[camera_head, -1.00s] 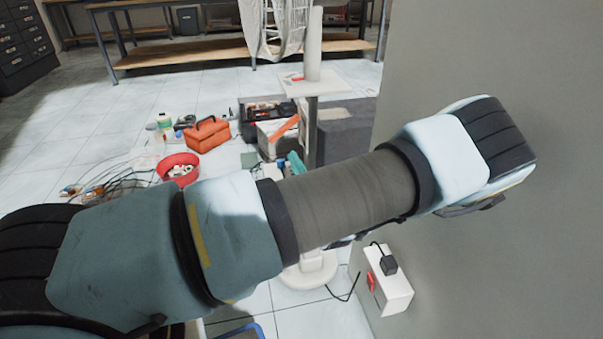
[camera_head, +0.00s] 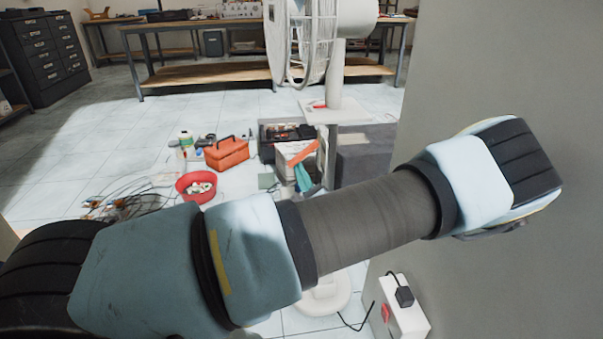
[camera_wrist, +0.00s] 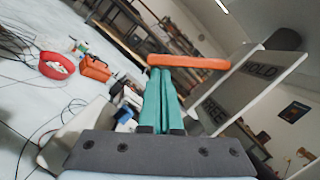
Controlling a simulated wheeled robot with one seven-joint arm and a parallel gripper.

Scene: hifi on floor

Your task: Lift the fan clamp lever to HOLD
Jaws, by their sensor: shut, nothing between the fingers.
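The orange lever (camera_wrist: 188,62) lies across the wrist view, beside a tilted white panel (camera_wrist: 282,63) with dark HOLD and FREE labels. HOLD is the upper label, FREE the lower. My gripper (camera_wrist: 162,75) shows there as two teal fingers pressed together, empty. The fingertips are right at the lever's left half; I cannot tell whether they touch it. In the head view, an orange bar (camera_head: 305,154) that looks like the lever shows above teal fingertips, with my arm hiding the rest of the gripper. The white fan (camera_head: 302,40) stands behind on its post.
A grey wall (camera_head: 500,70) stands close on the right, with a white socket box (camera_head: 408,318) low on it. An orange toolbox (camera_head: 227,153), a red basin (camera_head: 196,187) and cables (camera_head: 125,205) lie on the floor. Open tiles stretch left; a workbench (camera_head: 210,75) is behind.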

